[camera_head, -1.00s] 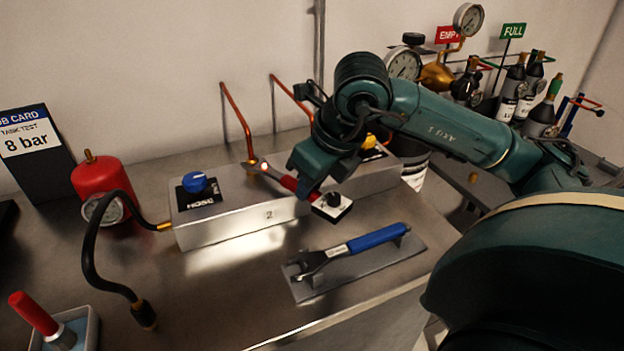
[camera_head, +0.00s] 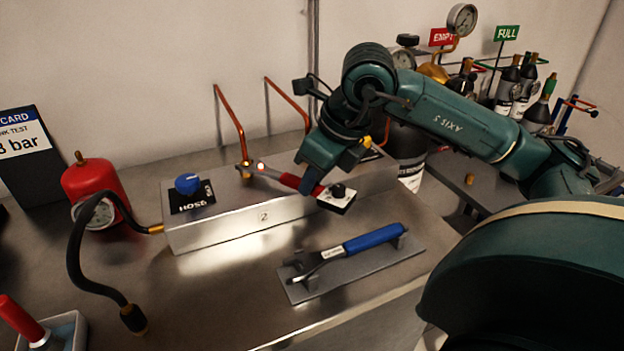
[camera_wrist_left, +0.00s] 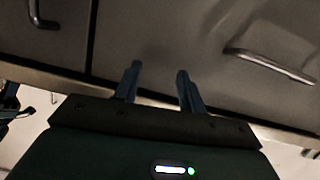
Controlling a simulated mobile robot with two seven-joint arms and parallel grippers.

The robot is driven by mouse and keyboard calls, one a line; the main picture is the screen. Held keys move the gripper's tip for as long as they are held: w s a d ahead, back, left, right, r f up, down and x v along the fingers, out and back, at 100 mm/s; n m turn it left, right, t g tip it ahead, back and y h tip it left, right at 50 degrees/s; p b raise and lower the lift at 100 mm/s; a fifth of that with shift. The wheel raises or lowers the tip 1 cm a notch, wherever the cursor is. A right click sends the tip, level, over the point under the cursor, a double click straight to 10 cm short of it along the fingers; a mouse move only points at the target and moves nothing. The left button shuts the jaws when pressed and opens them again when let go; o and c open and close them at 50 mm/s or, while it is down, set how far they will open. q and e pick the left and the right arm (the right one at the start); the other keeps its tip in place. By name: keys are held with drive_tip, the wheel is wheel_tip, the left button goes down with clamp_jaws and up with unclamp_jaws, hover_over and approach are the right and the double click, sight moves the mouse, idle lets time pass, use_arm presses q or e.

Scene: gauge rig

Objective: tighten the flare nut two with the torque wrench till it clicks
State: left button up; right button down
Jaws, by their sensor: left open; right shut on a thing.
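My right gripper (camera_head: 312,178) is shut on the torque wrench (camera_head: 288,180), which has a red handle, a metal head and a dark-and-white end piece. The wrench head is at the brass flare nut (camera_head: 246,170) at the foot of the left copper pipe, above the mark "2" on the metal block (camera_head: 215,232). A small light glows near the wrench head. Whether the jaw sits fully around the nut is too small to tell. My left gripper (camera_wrist_left: 157,86) is open and empty in the left wrist view, before dark panels with handles.
A blue-handled wrench (camera_head: 375,238) lies on a grey holder (camera_head: 310,288) in front. A blue knob (camera_head: 188,184) is on the block. A red cylinder (camera_head: 95,184), black hose (camera_head: 75,250) and job card (camera_head: 35,160) stand left. Gas bottles (camera_head: 512,88) stand back right.

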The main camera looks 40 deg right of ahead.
sight(342, 186)
drive_tip(key=shift+d, duration=0.15)
idle(0.4)
drive_tip(key=shift+s+d+b, duration=0.1)
drive_tip(key=shift+s+b, duration=0.05)
drive_tip(key=shift+b, duration=0.2)
drive_tip(key=shift+s+d+b, duration=0.2)
drive_tip(key=shift+s+b, duration=0.3)
drive_tip(key=shift+s+d+b, duration=0.15)
drive_tip(key=shift+s+b, duration=0.3)
drive_tip(key=shift+b, duration=0.05)
drive_tip(key=shift+s+d+b, duration=0.2)
drive_tip(key=shift+s+b, duration=0.4)
drive_tip(key=shift+b, duration=0.2)
drive_tip(key=shift+s+d+b, duration=0.2)
drive_tip(key=shift+s+b, duration=0.4)
drive_tip(key=shift+b, duration=0.2)
drive_tip(key=shift+r, duration=0.1)
drive_tip(key=shift+r+p, duration=2.25)
drive_tip(key=shift+p, duration=0.05)
